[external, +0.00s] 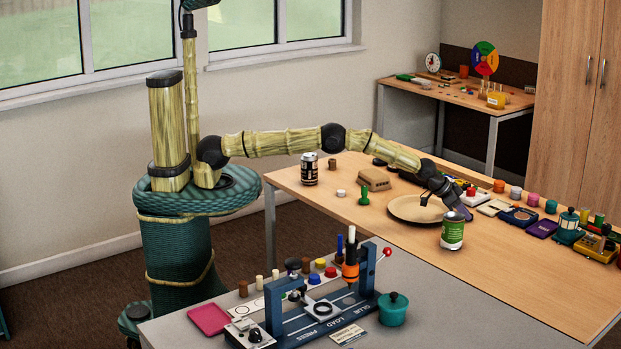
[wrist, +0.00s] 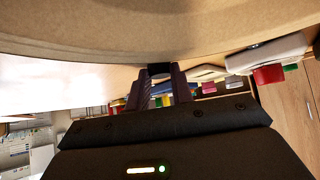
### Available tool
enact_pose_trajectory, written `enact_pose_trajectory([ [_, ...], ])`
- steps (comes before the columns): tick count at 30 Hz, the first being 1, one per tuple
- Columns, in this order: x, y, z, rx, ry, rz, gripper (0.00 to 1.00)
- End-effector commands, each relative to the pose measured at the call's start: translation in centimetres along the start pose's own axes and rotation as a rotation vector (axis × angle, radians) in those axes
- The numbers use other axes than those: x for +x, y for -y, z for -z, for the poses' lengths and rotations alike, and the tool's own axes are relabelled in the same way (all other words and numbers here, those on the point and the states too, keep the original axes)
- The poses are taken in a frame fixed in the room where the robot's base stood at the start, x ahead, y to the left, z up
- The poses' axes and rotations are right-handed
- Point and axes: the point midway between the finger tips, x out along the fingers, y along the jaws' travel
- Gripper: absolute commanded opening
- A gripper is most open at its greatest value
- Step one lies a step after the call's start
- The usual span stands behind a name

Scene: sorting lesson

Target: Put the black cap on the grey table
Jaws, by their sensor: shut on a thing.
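My gripper (external: 463,212) is low over the wooden table (external: 520,268), just right of a round tan plate (external: 402,213) and behind the green-and-white can (external: 453,232). In the wrist view my gripper (wrist: 160,75) has its purple-grey fingers shut on a small black thing, which looks like the black cap (wrist: 160,68). In the external view the held cap cannot be made out. The grey table (external: 440,318) is in the foreground, nearer the camera than the wooden table.
On the grey table stand a blue press (external: 322,312), a teal pot (external: 393,309), a pink tray (external: 209,319) and several small pieces. Its right part is clear. A black can (external: 309,168), brown block (external: 374,179) and green pawn (external: 364,195) stand on the wooden table.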

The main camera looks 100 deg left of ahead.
Motion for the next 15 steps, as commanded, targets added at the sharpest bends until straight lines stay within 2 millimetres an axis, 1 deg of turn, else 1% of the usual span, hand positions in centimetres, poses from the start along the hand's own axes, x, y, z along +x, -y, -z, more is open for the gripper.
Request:
enact_pose_trajectory([
  [5,-0.2,0.0,0.3,0.0,-0.001,0.0,0.0],
  [8,-0.9,0.0,0.9,0.0,-0.002,0.0,0.0],
  [11,-2.0,0.0,2.0,0.0,-0.002,0.0,0.0],
  [15,-4.0,0.0,4.0,0.001,-0.003,0.0,0.0],
])
